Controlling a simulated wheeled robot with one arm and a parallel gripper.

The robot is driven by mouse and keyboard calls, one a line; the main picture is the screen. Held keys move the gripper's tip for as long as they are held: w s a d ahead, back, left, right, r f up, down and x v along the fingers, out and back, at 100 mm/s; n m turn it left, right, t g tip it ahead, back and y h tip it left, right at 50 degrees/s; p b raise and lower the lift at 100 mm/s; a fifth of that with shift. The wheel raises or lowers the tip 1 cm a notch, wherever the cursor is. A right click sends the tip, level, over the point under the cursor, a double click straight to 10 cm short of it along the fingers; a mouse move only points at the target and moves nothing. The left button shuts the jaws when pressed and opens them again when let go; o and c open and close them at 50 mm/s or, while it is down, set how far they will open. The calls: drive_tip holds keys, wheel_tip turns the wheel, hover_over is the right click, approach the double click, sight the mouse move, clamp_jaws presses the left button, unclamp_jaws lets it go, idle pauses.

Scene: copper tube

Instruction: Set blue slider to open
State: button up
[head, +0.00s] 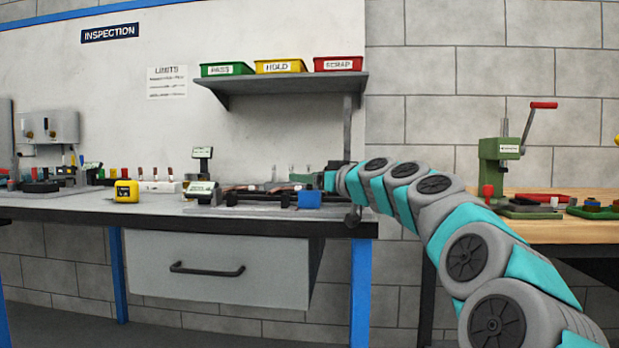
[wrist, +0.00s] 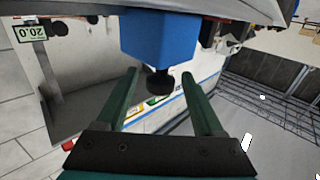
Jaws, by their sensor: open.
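The blue slider (head: 309,199) is a small blue block at the right end of a dark rail (head: 262,199) on the bench's front part. In the wrist view, the blue slider (wrist: 158,38) fills the top middle, with a black round knob (wrist: 160,82) sticking out of it. My gripper (wrist: 159,76) is open, with one green finger on each side of the knob in the picture. I cannot tell whether the fingers touch it. No open mark is readable.
A digital readout (head: 201,189) stands left of the rail, and a yellow box (head: 127,191) farther left. A shelf (head: 285,84) with green, yellow and red bins hangs above. A closed drawer (head: 215,270) is below. A green press (head: 505,150) stands on the wooden bench at right.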

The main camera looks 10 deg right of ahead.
drive_tip(key=shift+c, duration=0.3)
clamp_jaws()
idle(0.3)
idle(0.8)
